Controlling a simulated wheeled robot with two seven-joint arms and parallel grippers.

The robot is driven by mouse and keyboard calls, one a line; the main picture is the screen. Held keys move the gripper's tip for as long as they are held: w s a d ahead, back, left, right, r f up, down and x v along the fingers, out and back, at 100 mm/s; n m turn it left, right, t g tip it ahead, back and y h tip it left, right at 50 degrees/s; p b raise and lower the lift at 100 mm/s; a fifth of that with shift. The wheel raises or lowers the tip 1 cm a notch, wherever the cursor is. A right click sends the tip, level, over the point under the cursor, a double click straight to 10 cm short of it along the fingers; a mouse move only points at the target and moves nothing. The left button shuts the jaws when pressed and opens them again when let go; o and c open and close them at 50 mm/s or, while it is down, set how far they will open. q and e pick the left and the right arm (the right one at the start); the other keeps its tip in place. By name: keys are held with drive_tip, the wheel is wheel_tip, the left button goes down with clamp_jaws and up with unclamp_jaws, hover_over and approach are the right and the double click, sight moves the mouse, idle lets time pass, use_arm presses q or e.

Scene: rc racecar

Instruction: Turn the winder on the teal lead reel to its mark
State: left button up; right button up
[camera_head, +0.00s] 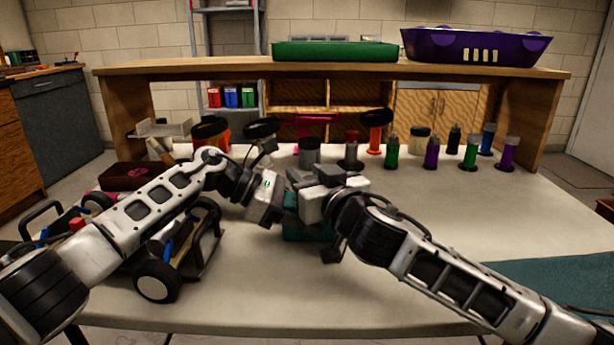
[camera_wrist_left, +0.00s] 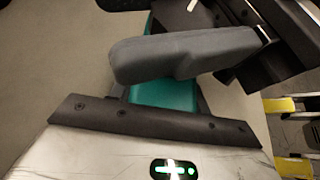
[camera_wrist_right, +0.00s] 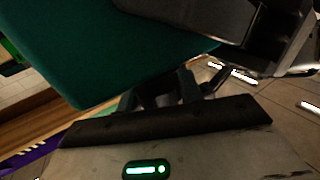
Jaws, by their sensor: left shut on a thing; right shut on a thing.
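The teal lead reel (camera_head: 306,232) is mostly hidden between my two grippers above the middle of the table. Its teal body shows large and close in the right wrist view (camera_wrist_right: 95,50). A teal part (camera_wrist_left: 165,95) also shows in the left wrist view, behind a grey rounded bar (camera_wrist_left: 185,52) that looks like the winder. My left gripper (camera_head: 284,200) is shut and appears to hold this bar. My right gripper (camera_head: 308,198) is shut on the reel's body, its fingertips mostly hidden. The mark cannot be made out.
A racecar chassis (camera_head: 155,280) with wheels stands at left, under my left arm. Several coloured canisters (camera_head: 391,148) stand along the back. A raised wooden shelf (camera_head: 340,68) bears a green tray (camera_head: 335,52) and a purple bin (camera_head: 470,48). The front middle of the table (camera_head: 290,300) is clear.

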drive_tip(key=shift+r+m+t+h, duration=0.1)
drive_tip(key=shift+m+t+h, duration=0.5)
drive_tip(key=shift+m+h, duration=0.65)
drive_tip(key=shift+d+h, duration=0.2)
drive_tip(key=shift+h, duration=0.15)
drive_tip(key=o, duration=1)
drive_tip(key=v, duration=1.2)
